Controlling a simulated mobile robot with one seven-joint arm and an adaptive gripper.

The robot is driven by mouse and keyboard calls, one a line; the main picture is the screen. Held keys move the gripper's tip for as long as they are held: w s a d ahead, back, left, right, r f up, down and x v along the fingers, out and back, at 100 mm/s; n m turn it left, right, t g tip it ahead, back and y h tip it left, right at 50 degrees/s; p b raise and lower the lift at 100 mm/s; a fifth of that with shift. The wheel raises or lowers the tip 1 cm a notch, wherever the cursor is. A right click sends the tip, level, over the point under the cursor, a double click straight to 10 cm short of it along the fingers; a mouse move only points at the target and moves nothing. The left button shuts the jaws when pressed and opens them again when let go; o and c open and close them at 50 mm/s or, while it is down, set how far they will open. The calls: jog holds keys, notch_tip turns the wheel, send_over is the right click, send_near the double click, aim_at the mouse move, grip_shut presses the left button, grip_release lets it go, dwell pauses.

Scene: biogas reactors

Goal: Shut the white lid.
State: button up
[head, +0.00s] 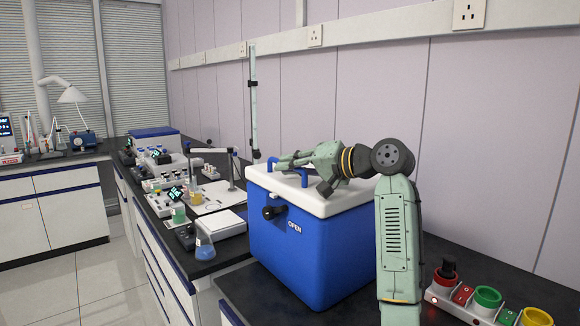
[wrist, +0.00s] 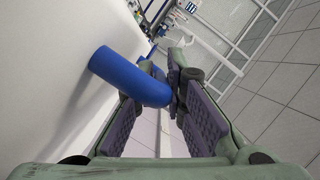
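The white lid (head: 345,207) lies level on top of the blue cooler box (head: 310,255), and I see no clear gap along its front edge. A blue handle (head: 273,166) stands up from the lid's left part. My gripper (head: 284,160) is low over the lid at this handle. In the wrist view, the gripper's two purple-padded fingers (wrist: 168,88) are apart, and the blue handle (wrist: 125,75) reaches across the left finger into the space near the tips. Whether the pads touch it is unclear. The white lid surface (wrist: 50,80) fills the left side there.
A black knob (head: 273,212) and the word OPEN are on the box front. A flask (head: 204,248) and a white-topped device (head: 220,224) stand left of the box. A panel with red, green and yellow buttons (head: 487,299) is at right. A wall stands behind.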

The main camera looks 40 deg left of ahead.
jog(key=shift+o, duration=1)
jog(key=shift+f, duration=0.25)
jog(key=shift+r, duration=0.1)
jog(key=v, duration=1.2)
